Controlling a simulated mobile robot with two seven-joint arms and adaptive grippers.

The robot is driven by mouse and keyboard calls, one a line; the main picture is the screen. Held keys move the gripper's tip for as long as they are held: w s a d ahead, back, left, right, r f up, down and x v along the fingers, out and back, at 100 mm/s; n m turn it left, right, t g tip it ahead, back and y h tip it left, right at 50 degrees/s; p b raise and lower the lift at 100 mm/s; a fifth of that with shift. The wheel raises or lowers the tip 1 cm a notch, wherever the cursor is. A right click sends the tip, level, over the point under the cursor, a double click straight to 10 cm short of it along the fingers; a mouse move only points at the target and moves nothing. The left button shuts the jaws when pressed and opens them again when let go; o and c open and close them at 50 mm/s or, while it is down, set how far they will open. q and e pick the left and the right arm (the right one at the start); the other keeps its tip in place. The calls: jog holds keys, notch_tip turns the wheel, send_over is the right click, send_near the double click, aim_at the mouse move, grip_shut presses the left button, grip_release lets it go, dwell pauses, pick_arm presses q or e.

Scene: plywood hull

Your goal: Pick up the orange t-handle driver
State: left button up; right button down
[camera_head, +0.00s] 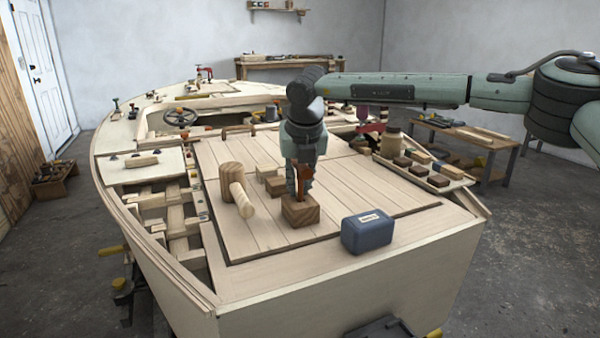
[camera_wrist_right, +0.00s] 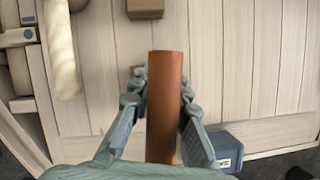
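The orange t-handle driver (camera_head: 304,172) is upright above a brown wooden block (camera_head: 300,211) on the boat's planked deck. In the right wrist view its thick orange handle (camera_wrist_right: 166,105) fills the middle, seen from above. My right gripper (camera_head: 300,183) points down over the block, with its fingers on both sides of the handle. In the wrist view the fingertips sit close against the handle, and the gripper looks shut on it. Whether the driver's lower end is still in the block is hard to tell. My left gripper is not in view.
A wooden mallet (camera_head: 237,188) stands left of the block, and a blue box (camera_head: 367,232) lies to its right. Small pale blocks (camera_head: 274,184) are just behind. A tray of blocks (camera_head: 440,183) is at the right edge.

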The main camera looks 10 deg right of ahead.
dwell(0.4)
jog(key=shift+r, duration=0.35)
notch_tip(320, 180, up, 10)
jog(key=shift+f, duration=0.2)
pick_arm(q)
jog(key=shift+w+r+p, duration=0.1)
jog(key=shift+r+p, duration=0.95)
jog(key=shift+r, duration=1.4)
pick_arm(e)
jog(key=shift+r, duration=2.4)
